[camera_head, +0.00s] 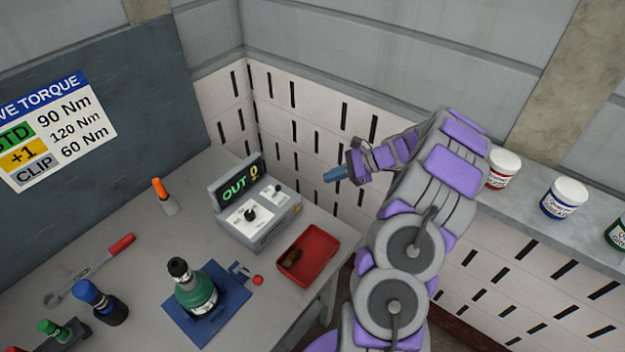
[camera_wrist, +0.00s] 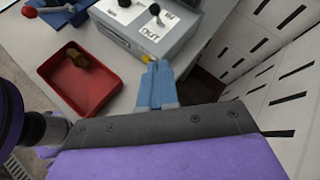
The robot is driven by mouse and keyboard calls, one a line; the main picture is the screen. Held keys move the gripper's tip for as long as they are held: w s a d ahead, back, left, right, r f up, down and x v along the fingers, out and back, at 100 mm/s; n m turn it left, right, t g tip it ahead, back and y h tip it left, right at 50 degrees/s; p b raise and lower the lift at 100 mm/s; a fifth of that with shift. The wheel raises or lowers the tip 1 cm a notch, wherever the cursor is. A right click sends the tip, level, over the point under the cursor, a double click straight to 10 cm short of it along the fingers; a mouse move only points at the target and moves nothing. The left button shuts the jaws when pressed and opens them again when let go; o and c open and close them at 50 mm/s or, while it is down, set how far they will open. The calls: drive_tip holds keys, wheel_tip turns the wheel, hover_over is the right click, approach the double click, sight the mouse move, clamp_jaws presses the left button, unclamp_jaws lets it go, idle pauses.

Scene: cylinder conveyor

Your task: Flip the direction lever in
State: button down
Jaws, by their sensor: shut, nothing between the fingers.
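The grey control box (camera_head: 262,232) stands on the workbench, its display (camera_head: 236,185) reading "OUT 0" in green and yellow. Its top carries a black knob on a white plate (camera_head: 243,217) and a small black lever (camera_head: 278,187) on the right. The wrist view shows this lever (camera_wrist: 156,11) beside small white labels, too small to read surely. My gripper (camera_head: 326,178) is in the air right of the box, apart from the lever. In the wrist view its blue fingers (camera_wrist: 154,64) are together and empty, with a yellow button (camera_wrist: 147,58) on the box's side near the tips.
A red tray (camera_head: 326,243) with a brown item lies in front of the box. A green bottle (camera_head: 195,290) on a blue mat, a wrench (camera_head: 82,275) and an orange-tipped tool (camera_head: 162,194) are farther left. A slotted wall (camera_head: 315,120) stands behind; jars (camera_head: 565,200) line the right ledge.

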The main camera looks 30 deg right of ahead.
sight(277, 191)
drive_tip(key=shift+a+r+b+x, duration=0.25)
drive_tip(key=shift+r+b+x, duration=0.15)
drive_tip(key=shift+x, duration=1.65)
drive_tip(key=shift+a+r+b+x, duration=0.3)
drive_tip(key=shift+r+x, duration=0.1)
drive_tip(key=shift+x, duration=1.6)
drive_tip(key=shift+a+r+b+x, duration=0.25)
drive_tip(key=shift+r+b+x, duration=0.15)
drive_tip(key=shift+x, duration=1.65)
